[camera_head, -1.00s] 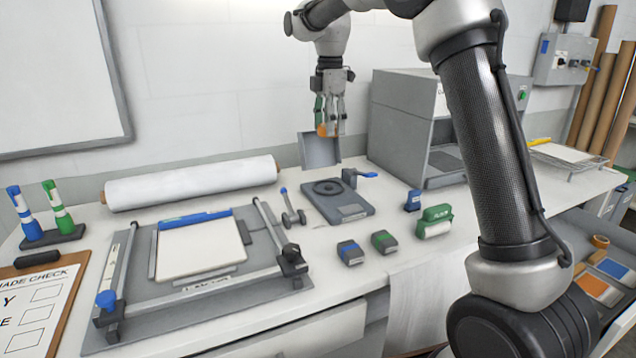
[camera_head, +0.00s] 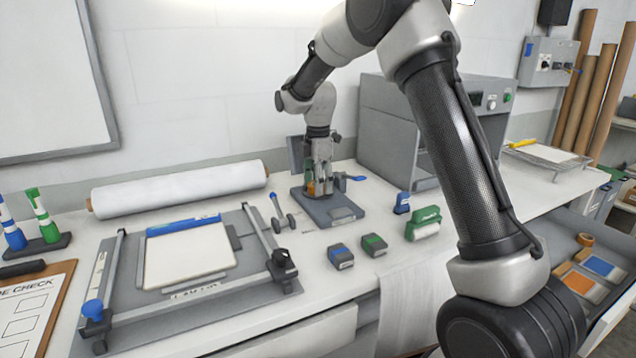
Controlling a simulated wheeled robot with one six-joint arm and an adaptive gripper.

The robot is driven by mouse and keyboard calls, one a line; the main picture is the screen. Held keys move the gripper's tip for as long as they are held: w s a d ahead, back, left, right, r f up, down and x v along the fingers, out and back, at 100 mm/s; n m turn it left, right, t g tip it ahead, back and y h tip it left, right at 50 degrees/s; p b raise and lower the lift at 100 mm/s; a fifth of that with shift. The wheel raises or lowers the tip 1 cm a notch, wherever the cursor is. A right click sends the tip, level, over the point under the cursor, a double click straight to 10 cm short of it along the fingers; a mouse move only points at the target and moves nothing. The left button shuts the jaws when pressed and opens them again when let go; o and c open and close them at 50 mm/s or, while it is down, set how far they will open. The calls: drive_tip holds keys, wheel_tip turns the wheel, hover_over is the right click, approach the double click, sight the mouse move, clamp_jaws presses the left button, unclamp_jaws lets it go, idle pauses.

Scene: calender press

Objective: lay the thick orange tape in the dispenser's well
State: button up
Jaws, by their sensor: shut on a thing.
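My gripper (camera_head: 319,187) points down over the tape dispenser (camera_head: 343,214), a grey block with a blue-handled part at its back right. The orange tape (camera_head: 311,188) shows as a small orange patch at the left side of my fingers, and the gripper is shut on it. The fingers cover the round well, so I cannot tell whether the tape touches its floor.
A grey upright plate (camera_head: 296,154) stands behind the dispenser. A large grey box (camera_head: 388,130) stands to the right. A blue-handled roller tool (camera_head: 278,210) lies left of the dispenser. Small blue (camera_head: 340,256) and green (camera_head: 374,245) blocks sit in front. A white roll (camera_head: 180,187) lies at left.

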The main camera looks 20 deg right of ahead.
drive_tip(key=o, duration=0.7)
drive_tip(key=shift+f, duration=0.15)
wheel_tip(320, 180, up, 11)
drive_tip(key=s+d+r+m+t, duration=0.1)
drive_tip(key=s+d+r+m, duration=0.35)
drive_tip(key=s+r, duration=0.3)
drive_tip(key=s+d+f+m+t, duration=0.1)
drive_tip(key=s+d+m, duration=0.2)
drive_tip(key=s, duration=0.7)
drive_tip(key=s+d+f+m+t, duration=0.1)
drive_tip(key=s+d+f+m, duration=0.1)
drive_tip(key=s+d+m, duration=0.2)
drive_tip(key=s+d+f+m+t, duration=0.1)
drive_tip(key=s+d+m, duration=0.2)
drive_tip(key=s+m, duration=0.5)
drive_tip(key=shift+s+d+f+m, duration=0.1)
drive_tip(key=shift+s+f+m, duration=0.1)
drive_tip(key=shift+s, duration=1.95)
drive_tip(key=shift+s+d+f+m, duration=0.1)
drive_tip(key=shift+s+f+m, duration=0.05)
drive_tip(key=shift+s, duration=1.95)
